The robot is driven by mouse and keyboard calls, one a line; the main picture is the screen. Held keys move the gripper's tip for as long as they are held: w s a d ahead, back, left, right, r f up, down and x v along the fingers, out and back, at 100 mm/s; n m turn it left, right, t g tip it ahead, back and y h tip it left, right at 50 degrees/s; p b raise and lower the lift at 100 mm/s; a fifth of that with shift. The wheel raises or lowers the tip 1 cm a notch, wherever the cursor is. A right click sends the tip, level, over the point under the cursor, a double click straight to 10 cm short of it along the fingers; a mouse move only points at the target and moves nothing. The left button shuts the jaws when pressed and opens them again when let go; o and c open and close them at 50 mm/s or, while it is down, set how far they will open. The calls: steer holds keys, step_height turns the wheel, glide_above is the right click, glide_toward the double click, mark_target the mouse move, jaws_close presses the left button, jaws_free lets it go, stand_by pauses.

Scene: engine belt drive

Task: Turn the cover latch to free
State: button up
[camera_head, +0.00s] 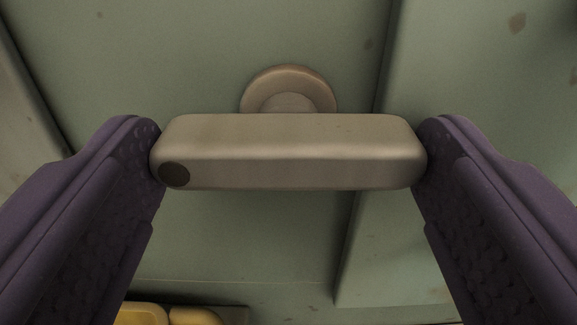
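The cover latch (290,150) is a beige-grey bar handle with rounded ends and a dark round spot near its left end. It lies level across the middle of the head camera view. Behind it is its round base (290,80), set on the green cover panel (200,60). My gripper (290,155) has two purple fingers, one at each end of the bar. Both fingertips appear to touch the bar's ends, so the gripper is shut on it lengthwise. The lower part of the base is hidden behind the bar.
A raised green panel (470,90) with a stepped edge stands to the right of the latch. A yellow object (140,314) shows partly at the lower left edge. A grey-green edge runs along the far left. The panel around the latch is bare.

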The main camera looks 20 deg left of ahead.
steer(key=shift+c, duration=0.3)
steer(key=shift+f+m+b, duration=0.1)
steer(key=shift+m+b, duration=0.2)
steer(key=shift+m, duration=0.1)
steer(key=m+b, duration=0.1)
steer(key=m, duration=0.2)
steer(key=shift+b, duration=0.3)
steer(key=m+b, duration=0.1)
steer(key=m, duration=0.8)
steer(key=shift+m, duration=0.4)
steer(key=m, duration=0.4)
steer(key=shift+m, duration=0.3)
steer(key=o, duration=0.8)
steer(key=shift+o, duration=0.2)
steer(key=b+v, duration=0.1)
steer(key=v, duration=0.6)
steer(key=shift+s+d+b, duration=0.15)
steer(key=shift+s+b, duration=0.15)
steer(key=shift+b, duration=0.1)
